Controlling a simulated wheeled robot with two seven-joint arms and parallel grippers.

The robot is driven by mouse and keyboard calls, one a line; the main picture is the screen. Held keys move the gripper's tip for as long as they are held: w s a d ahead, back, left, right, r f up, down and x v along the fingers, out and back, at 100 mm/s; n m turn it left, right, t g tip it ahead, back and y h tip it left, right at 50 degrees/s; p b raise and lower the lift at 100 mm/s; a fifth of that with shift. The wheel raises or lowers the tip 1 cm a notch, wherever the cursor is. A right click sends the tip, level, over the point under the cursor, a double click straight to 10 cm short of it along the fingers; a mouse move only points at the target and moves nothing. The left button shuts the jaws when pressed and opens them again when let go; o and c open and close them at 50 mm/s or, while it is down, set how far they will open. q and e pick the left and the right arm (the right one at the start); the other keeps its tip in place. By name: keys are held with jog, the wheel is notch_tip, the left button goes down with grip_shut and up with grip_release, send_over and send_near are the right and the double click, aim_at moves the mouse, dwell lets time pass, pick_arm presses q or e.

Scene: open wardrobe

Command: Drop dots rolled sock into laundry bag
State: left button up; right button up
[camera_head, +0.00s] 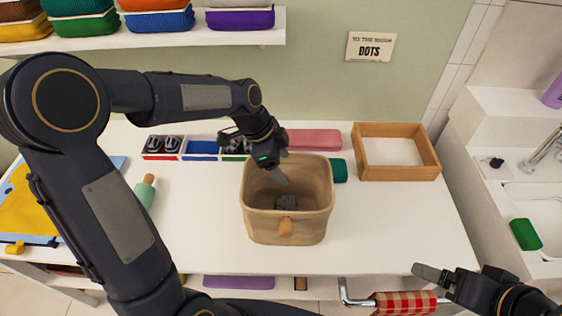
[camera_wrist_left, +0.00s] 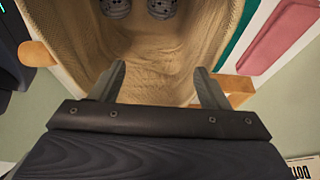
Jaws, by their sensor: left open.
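The tan laundry bag (camera_head: 256,228) stands open on the white table. A dark grey dotted rolled sock (camera_head: 287,202) lies at its bottom. In the left wrist view, two dark dotted rolls (camera_wrist_left: 115,7) show at the top edge, inside the bag (camera_wrist_left: 80,40). My left gripper (camera_head: 281,180) reaches down into the bag's mouth, above the sock. In the left wrist view its two fingers (camera_wrist_left: 162,85) are apart, with nothing between them. My right gripper (camera_head: 432,283) is at the lower right, beyond the table's front edge; its jaw gap is unclear.
A divided tray (camera_head: 163,156) with dark rolls in its red part stands behind the bag. A wooden box (camera_head: 400,178) is at the back right. A sign (camera_head: 370,47) reading DOTS hangs on the wall. A red checked towel (camera_head: 405,302) hangs at the front edge.

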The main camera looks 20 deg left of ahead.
pick_arm(q)
notch_tip(320, 180, up, 9)
jog(key=p, duration=0.5)
jog(key=shift+f, duration=0.15)
jog(key=s+a+n+t+b, duration=0.1)
jog(key=s+a+n+t, duration=0.1)
jog(key=s+n, duration=0.6)
jog(key=s+a+n+t+b, duration=0.2)
jog(key=s+a+n, duration=0.2)
jog(key=s+n, duration=0.4)
jog(key=s, duration=0.5)
jog(key=shift+s+n+y, duration=0.3)
jog(key=shift+s+n, duration=0.05)
jog(key=shift+n, duration=0.05)
